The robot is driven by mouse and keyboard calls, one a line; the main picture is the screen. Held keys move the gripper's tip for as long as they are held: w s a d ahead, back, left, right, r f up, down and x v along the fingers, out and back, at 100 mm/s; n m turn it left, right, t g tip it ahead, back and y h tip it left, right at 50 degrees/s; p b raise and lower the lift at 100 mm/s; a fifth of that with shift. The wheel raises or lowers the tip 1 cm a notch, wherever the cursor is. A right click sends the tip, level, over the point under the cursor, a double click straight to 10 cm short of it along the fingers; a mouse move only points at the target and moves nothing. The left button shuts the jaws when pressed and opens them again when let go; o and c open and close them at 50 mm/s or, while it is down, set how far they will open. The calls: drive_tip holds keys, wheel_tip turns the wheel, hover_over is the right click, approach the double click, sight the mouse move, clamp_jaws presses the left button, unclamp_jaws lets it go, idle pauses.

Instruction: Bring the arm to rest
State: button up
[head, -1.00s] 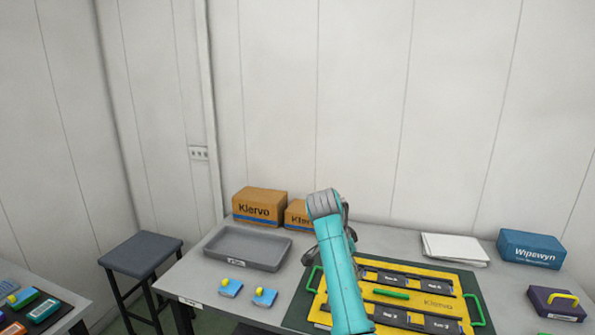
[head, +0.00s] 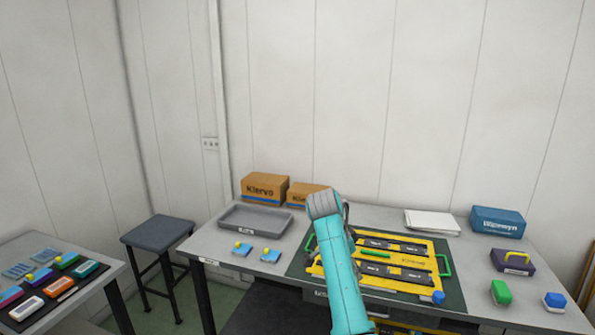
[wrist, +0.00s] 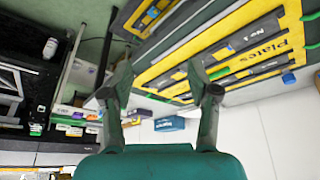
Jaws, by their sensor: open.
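My teal arm (head: 342,275) rises in front of the work table in the head view, with its grey wrist joint (head: 325,204) at the top. My gripper (wrist: 158,82) shows in the wrist view with its two dark fingers spread apart and nothing between them. In the head view the gripper is mostly hidden behind the arm. The yellow plate frame (head: 440,246) with black strips lies on a dark green mat behind and right of the arm. The wrist view also shows the yellow frame (wrist: 225,47).
A grey tray (head: 254,220), two cartons (head: 264,189), white paper (head: 432,222), a blue box (head: 497,222) and a purple box (head: 512,261) stand on the table. A stool (head: 158,232) and a side table (head: 110,266) stand left.

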drive_tip(key=s+d+f+n+t, duration=0.1)
drive_tip(key=s+f, duration=0.2)
drive_tip(key=f, duration=0.5)
drive_tip(key=s+d+f+n+t+y, duration=0.1)
drive_tip(key=s+f+n, duration=0.15)
drive_tip(key=f, duration=0.55)
drive_tip(key=s+d+f+n+t, duration=0.1)
drive_tip(key=s+f, duration=0.2)
drive_tip(key=f, duration=0.5)
drive_tip(key=s+d+f+n+t+y, duration=0.1)
drive_tip(key=s+f+n+t, duration=0.1)
drive_tip(key=s+f, duration=0.6)
drive_tip(key=s+f+n+t+y, duration=0.15)
drive_tip(key=s+f, duration=0.35)
drive_tip(key=s, duration=0.7)
drive_tip(key=s+r+n+t, duration=0.1)
drive_tip(key=s+r+n, duration=0.15)
drive_tip(key=s, duration=0.85)
drive_tip(key=s+r+n+t, duration=0.15)
drive_tip(key=s+r, duration=0.25)
drive_tip(key=s, duration=0.7)
drive_tip(key=s+r+t, duration=0.3)
drive_tip(key=s+r, duration=1.1)
drive_tip(key=r, duration=0.5)
drive_tip(key=shift+s+d+n+t, duration=0.25)
drive_tip(key=shift+d+n+t, duration=0.1)
drive_tip(key=shift+n+t, duration=0.05)
